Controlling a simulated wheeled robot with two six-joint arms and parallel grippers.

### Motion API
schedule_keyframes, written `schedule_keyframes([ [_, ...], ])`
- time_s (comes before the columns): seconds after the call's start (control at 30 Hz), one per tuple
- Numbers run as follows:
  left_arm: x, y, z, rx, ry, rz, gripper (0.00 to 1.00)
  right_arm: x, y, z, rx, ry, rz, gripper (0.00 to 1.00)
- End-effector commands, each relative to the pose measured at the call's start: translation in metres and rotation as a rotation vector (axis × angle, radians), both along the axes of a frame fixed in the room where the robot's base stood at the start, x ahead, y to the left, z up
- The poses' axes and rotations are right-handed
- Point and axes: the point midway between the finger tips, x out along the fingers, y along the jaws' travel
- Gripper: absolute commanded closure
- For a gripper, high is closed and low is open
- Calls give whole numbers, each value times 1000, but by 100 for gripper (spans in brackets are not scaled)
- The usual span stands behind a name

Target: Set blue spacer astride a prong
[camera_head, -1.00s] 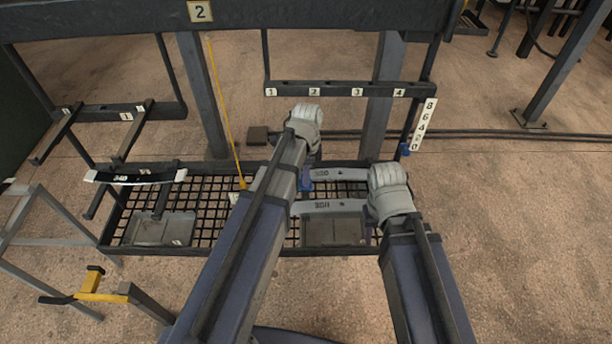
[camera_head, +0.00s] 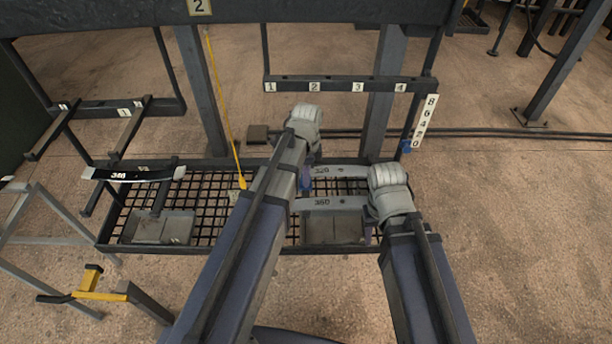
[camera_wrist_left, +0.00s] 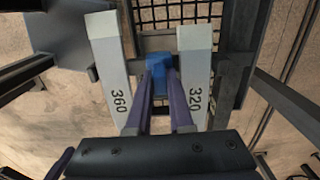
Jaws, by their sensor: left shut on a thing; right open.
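In the left wrist view the blue spacer (camera_wrist_left: 158,72) sits between the purple fingers of my left gripper (camera_wrist_left: 160,66), which is shut on it. Pale spring leaves marked 360 (camera_wrist_left: 111,70) and 320 (camera_wrist_left: 195,75) lie on either side of it. In the head view my left gripper's fingertips are mostly hidden by its arm; a small blue patch (camera_head: 306,178) shows beside the wrist. Two dark prongs (camera_head: 130,128) stick out of the rack at the left. My right gripper's wrist (camera_head: 390,188) is near the right tray end; its fingers are hidden.
The mesh tray (camera_head: 208,200) lies below the rack. A dark leaf (camera_head: 133,175) lies across the left side. A bar numbered 1 to 4 (camera_head: 335,86) and a number scale (camera_head: 425,120) stand at the right. A yellow-topped stand (camera_head: 90,285) is front left. Open floor shows at right.

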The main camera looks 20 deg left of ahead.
Motion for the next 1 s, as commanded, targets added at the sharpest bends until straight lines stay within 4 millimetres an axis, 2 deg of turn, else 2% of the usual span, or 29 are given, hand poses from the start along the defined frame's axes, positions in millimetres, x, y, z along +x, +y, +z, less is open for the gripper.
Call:
schedule_keyframes([
  [0.27,0,0,-1,0,0,0,100,0,0,-1,0,0,0,56],
  [0.3,0,0,-1,0,0,0,77,0,0,-1,0,0,0,56],
  [0.6,0,0,-1,0,0,0,45,0,0,-1,0,0,0,56],
  [1.0,0,0,-1,0,0,0,45,0,0,-1,0,0,0,56],
])
